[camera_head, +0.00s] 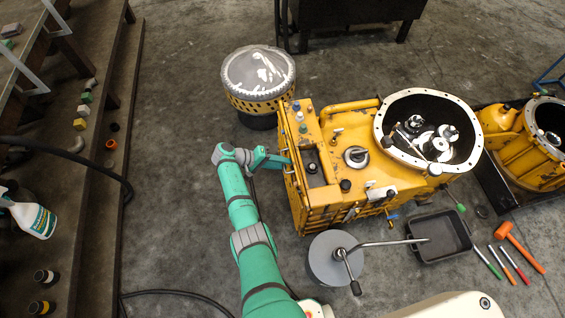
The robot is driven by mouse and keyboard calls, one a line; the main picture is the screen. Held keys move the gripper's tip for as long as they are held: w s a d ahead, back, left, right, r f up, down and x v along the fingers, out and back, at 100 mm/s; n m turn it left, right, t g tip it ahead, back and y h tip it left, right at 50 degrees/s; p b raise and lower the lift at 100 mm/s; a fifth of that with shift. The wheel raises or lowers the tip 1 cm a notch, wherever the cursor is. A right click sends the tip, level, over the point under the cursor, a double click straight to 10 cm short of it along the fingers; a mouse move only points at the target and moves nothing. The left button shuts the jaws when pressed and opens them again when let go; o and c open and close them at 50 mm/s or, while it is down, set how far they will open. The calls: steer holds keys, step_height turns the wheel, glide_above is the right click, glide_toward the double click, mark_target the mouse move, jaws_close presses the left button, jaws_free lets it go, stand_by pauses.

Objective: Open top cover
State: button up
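The yellow transmission housing (345,185) stands on the floor right of my green arm. Its top has a round filler cap (356,156), small fittings and a dark recess near the left end. A large open round bell end (428,130) with pale metal parts inside is at the right. I cannot tell for sure which panel is the top cover. My gripper (286,161) is at the housing's left edge, beside a thin handle-like bar (290,176). The fingers are too small to tell whether they touch or hold it.
A drum with a grey top (258,72) stands behind my gripper. A grey round stool-like piece (334,258) with a bent metal bar, a black tray (440,236), an orange hammer (520,248) and screwdrivers lie in front. Another yellow unit (535,150) is right. Steps with a spray bottle (32,217) are left.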

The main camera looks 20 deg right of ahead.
steer(key=shift+w+a+r, duration=0.1)
steer(key=shift+w+r, duration=0.1)
steer(key=v, duration=1)
steer(key=shift+a, duration=0.3)
steer(key=shift+s+r, duration=0.1)
